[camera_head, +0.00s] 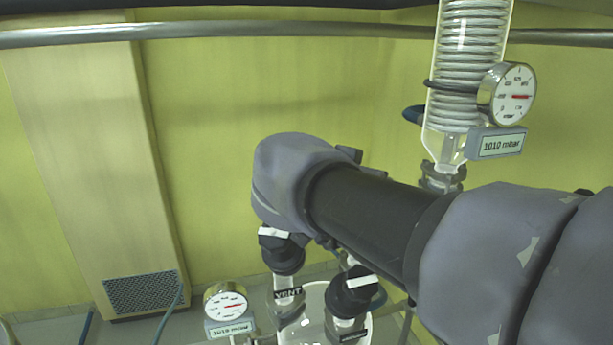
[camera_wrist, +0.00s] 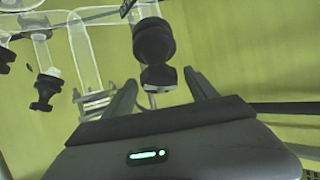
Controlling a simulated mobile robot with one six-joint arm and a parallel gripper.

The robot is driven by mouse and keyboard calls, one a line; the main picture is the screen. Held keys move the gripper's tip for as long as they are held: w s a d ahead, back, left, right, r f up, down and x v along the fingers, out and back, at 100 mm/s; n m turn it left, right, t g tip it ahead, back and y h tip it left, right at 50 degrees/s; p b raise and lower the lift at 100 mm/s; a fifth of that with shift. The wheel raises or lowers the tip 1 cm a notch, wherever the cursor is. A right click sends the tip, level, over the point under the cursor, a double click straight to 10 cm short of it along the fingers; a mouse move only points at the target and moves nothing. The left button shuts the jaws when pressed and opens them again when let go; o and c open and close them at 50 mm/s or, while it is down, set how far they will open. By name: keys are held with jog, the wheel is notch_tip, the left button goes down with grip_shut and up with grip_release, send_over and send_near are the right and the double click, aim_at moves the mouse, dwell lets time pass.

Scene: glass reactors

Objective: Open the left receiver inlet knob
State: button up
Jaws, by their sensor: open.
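In the wrist view my gripper (camera_wrist: 160,77) is open, with one finger on each side of the lower end of a black knob (camera_wrist: 153,42). I cannot tell whether the fingers touch it. No label marks it as the left receiver inlet knob. In the head view two black knobs with white bars show on glass necks, one at the left (camera_head: 275,245) and one at the right (camera_head: 352,292), below my arm. My gripper is hidden behind my arm in the head view.
A lower gauge (camera_head: 225,302) stands left of the glassware. A coiled glass condenser (camera_head: 470,65) with another gauge (camera_head: 507,96) hangs at upper right. A metal rail (camera_head: 250,29) crosses the top. In the wrist view another black knob (camera_wrist: 45,92) and glass tubes are at left.

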jog(key=c, duration=1.4)
jog(key=shift+f+n+b, duration=0.1)
jog(key=shift+n+b, duration=0.2)
jog(key=shift+b, duration=0.15)
jog(key=shift+n+t+y+b, duration=0.3)
jog(key=shift+n+y+b, duration=0.2)
jog(key=shift+n+b, duration=0.2)
jog(key=n+y, duration=0.1)
jog(key=n, duration=0.1)
jog(key=shift+n+y, duration=0.4)
jog(key=n+y+p, duration=0.2)
jog(key=n, duration=0.1)
jog(key=shift+r+t+p, duration=0.3)
jog(key=shift+r+p, duration=0.1)
jog(key=shift+f+n+y+p, duration=0.1)
jog(key=shift+n+y+p, duration=0.3)
jog(key=shift+n+p, duration=0.55)
jog(key=shift+f+p, duration=0.2)
jog(key=shift+p, duration=0.2)
